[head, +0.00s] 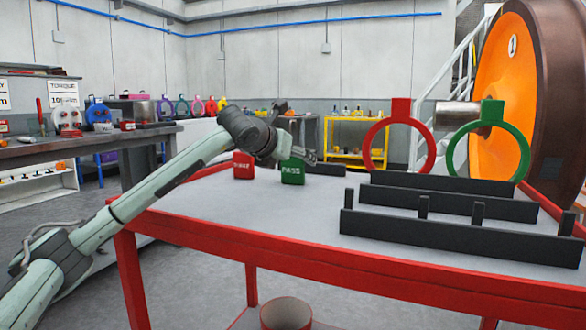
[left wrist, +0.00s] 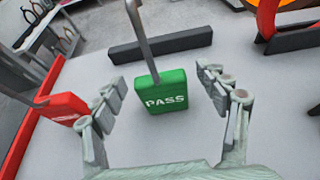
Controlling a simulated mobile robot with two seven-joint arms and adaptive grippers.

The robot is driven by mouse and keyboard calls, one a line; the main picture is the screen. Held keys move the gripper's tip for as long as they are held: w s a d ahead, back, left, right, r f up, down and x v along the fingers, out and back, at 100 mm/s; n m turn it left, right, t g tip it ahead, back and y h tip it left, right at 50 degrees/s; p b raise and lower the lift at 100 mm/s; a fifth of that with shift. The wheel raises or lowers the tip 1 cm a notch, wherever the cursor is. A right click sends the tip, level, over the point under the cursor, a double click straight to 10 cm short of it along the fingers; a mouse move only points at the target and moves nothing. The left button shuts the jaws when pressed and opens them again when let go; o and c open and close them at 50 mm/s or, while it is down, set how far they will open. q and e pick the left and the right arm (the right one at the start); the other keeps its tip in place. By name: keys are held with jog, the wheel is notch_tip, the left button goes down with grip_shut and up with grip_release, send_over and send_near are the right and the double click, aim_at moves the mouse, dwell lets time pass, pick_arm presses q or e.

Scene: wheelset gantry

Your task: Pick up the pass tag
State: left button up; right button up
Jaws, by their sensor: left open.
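The pass tag is a green block (head: 292,175) with white "PASS" lettering, standing on the grey top of the red-framed table. In the left wrist view the pass tag (left wrist: 167,97) sits between my spread fingers, with a grey metal strap rising from its top. My left gripper (head: 298,156) is open, just above and around the tag in the picture. I see a gap between the tag and each finger. A red tag (head: 243,165) stands left of it and shows in the left wrist view (left wrist: 62,108) beside my left-hand finger. My right gripper is out of view.
A low black bar (head: 326,169) lies behind the pass tag. Black slotted racks (head: 450,232) fill the table's right side, near a red ring gauge (head: 427,158) and a green one (head: 519,150). The front left tabletop (head: 250,213) is clear.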

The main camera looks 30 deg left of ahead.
pick_arm(q)
jog(key=shift+w+f, duration=0.1)
jog(key=shift+w, duration=0.25)
jog(key=shift+c, duration=0.6)
jog(key=c, duration=1.2)
jog(key=shift+o, duration=0.2)
